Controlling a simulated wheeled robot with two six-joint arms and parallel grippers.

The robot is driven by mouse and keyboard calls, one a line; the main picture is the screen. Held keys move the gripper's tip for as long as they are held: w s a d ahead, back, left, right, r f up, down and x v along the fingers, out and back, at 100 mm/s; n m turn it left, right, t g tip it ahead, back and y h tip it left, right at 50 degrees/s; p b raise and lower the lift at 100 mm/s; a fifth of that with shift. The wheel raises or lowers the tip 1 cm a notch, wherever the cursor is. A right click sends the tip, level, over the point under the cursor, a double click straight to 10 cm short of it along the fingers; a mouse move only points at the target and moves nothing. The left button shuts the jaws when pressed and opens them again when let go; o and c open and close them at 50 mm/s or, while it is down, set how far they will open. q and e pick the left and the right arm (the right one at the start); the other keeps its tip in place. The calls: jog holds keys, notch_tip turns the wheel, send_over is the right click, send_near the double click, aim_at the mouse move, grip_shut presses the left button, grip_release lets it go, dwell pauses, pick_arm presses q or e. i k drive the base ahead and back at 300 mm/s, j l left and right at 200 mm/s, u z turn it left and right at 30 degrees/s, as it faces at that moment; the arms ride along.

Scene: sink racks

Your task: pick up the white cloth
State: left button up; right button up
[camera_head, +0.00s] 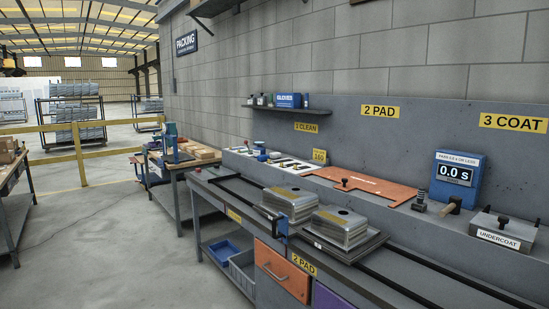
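No white cloth can be made out for certain. Small pale items (288,163) lie on the back ledge below the "1 CLEAN" label, too small to tell whether one is a cloth. Neither of my grippers is in view.
A wall shelf (290,110) holds bottles and a blue box. The floor (120,230) at the left is clear.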

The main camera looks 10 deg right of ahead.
aim_at(274, 156)
jog(key=i+j+u, duration=0.35)
jog(key=i, duration=0.2)
jog(key=i+j+u, duration=0.2)
jog(key=i+u, duration=0.15)
jog(key=i, duration=0.2)
jog(key=i+u, duration=0.35)
jog(key=i, duration=0.25)
jog(key=i+z, duration=0.1)
jog(key=i, duration=0.9)
jog(key=i+j, duration=0.15)
jog(key=i, duration=0.8)
jog(key=i+z, duration=0.35)
jog(key=i, duration=0.3)
jog(key=i+z, duration=0.35)
jog(key=i, duration=0.25)
jog(key=i+j+z, duration=0.35)
jog(key=i, duration=0.25)
